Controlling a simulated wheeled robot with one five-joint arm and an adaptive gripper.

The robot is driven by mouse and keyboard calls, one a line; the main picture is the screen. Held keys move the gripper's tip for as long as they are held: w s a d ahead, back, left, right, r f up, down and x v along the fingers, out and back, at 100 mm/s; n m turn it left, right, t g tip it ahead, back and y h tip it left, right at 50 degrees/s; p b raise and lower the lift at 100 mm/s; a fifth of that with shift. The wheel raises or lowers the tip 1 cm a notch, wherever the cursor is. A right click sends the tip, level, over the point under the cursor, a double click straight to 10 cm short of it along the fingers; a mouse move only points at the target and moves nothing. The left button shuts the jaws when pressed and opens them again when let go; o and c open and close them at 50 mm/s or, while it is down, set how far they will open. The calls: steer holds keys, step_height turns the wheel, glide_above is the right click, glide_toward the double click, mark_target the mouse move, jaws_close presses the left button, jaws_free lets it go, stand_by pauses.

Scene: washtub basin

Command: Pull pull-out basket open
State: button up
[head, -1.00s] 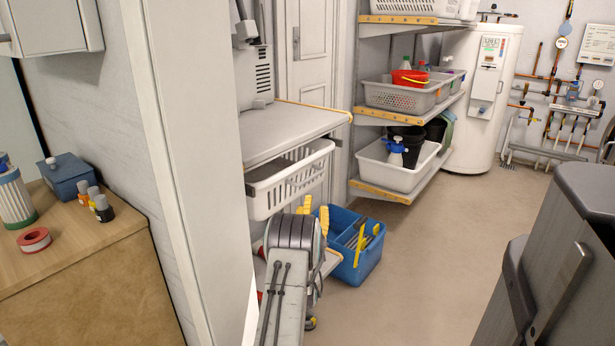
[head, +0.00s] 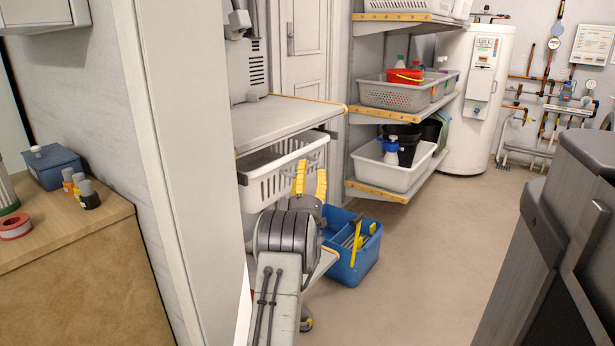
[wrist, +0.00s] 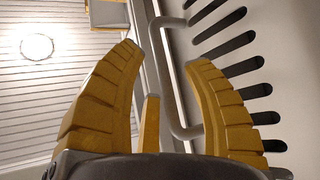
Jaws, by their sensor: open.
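The white slotted pull-out basket (head: 262,192) hangs under a grey shelf top in the head view. Its slotted wall (wrist: 235,45) fills the right of the wrist view. A grey bar handle (wrist: 166,85) stands off that wall. My gripper (head: 311,178) is raised in front of the basket, its yellow fingers pointing up. In the wrist view my gripper (wrist: 164,55) is open, and the handle shows between the two fingers. Neither finger visibly closes on it; exact depth is hard to tell. My gripper hides part of the basket's front in the head view.
A blue caddy with yellow-handled tools (head: 352,262) stands on the floor right of my arm. Shelves with bins (head: 385,182) are behind it. A white wall edge (head: 175,150) is close on the left. Open floor (head: 440,260) lies to the right.

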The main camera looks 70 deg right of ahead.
steer(key=shift+d+r+b, duration=0.35)
steer(key=shift+d+r, duration=0.05)
steer(key=shift+d, duration=0.05)
steer(key=shift+w, duration=0.1)
jaws_close()
stand_by(0.4)
